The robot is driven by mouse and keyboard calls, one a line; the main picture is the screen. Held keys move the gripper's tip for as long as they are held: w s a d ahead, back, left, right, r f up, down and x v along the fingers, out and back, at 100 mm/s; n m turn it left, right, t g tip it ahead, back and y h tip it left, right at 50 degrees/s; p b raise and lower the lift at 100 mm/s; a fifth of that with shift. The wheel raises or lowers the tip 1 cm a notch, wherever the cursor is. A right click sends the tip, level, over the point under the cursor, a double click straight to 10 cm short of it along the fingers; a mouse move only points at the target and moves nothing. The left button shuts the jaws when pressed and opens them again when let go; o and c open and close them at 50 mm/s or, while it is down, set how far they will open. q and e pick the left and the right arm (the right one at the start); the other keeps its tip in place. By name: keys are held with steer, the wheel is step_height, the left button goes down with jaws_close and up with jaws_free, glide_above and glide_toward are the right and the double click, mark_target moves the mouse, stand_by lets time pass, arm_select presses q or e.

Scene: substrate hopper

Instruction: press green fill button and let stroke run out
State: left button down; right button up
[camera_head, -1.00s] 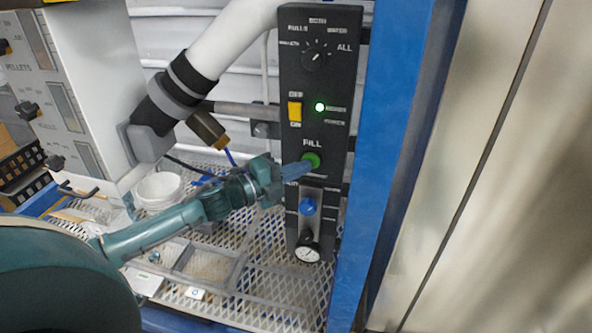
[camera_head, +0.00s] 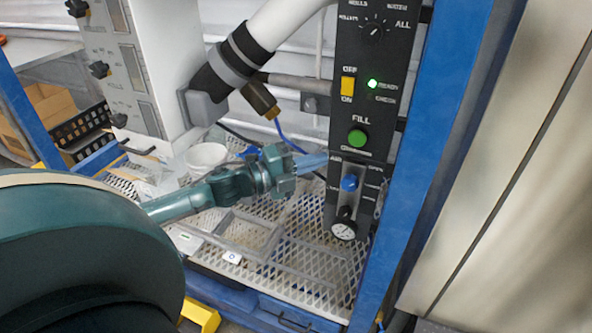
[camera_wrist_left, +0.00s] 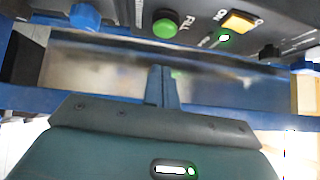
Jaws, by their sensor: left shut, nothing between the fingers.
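The green fill button (camera_head: 357,138) sits on the black control panel (camera_head: 346,112), below the word FILL. It shows whole and uncovered, and also in the left wrist view (camera_wrist_left: 164,28). My left gripper (camera_head: 326,159) is shut and empty. Its fingertips are to the lower left of the button and apart from it. In the left wrist view the closed fingers (camera_wrist_left: 161,70) point up toward the panel, with a gap below the button. A green lamp (camera_head: 372,84) marked READY is lit. My right gripper is not in view.
A yellow switch (camera_head: 348,86) is above the button, and a blue knob (camera_head: 349,183) and a gauge (camera_head: 343,230) are below it. A blue post (camera_head: 432,150) stands close on the right. A white cup (camera_head: 206,157) stands on the mesh shelf (camera_head: 300,285).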

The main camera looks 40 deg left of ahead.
arm_select(q)
steer(key=shift+v, duration=2.05)
steer(key=shift+d, duration=0.1)
